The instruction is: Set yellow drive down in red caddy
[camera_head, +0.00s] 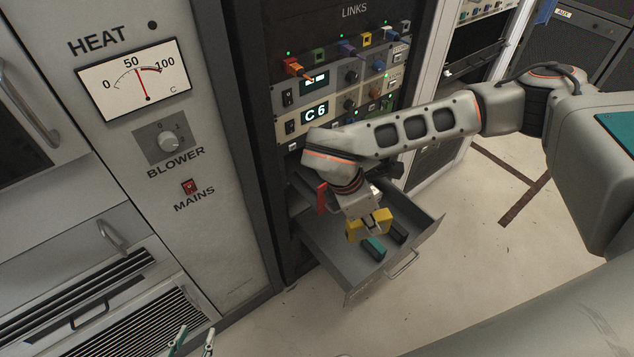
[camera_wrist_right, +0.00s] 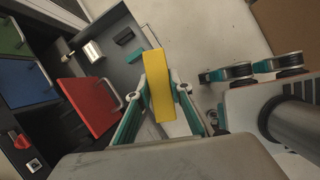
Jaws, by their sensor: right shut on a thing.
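The yellow drive (camera_head: 354,231) is held by my right gripper (camera_head: 371,221), above an open grey drawer. In the right wrist view the yellow drive (camera_wrist_right: 158,88) stands between the teal fingers of my right gripper (camera_wrist_right: 160,98). The red caddy (camera_wrist_right: 88,106), a flat red piece with a metal handle, lies to the left of the drive and apart from it in that view. In the head view only a narrow red part (camera_head: 322,197) shows beside my right wrist. My left gripper (camera_head: 193,342) is at the bottom edge, its tips apart with nothing between them.
The grey drawer (camera_head: 345,268) is pulled out of the rack and holds a teal block (camera_head: 374,247) and a dark block (camera_head: 397,232). Blue (camera_wrist_right: 27,82) and green (camera_wrist_right: 12,38) pieces sit left of the red caddy. Rack modules (camera_head: 340,95) rise behind; floor lies clear to the right.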

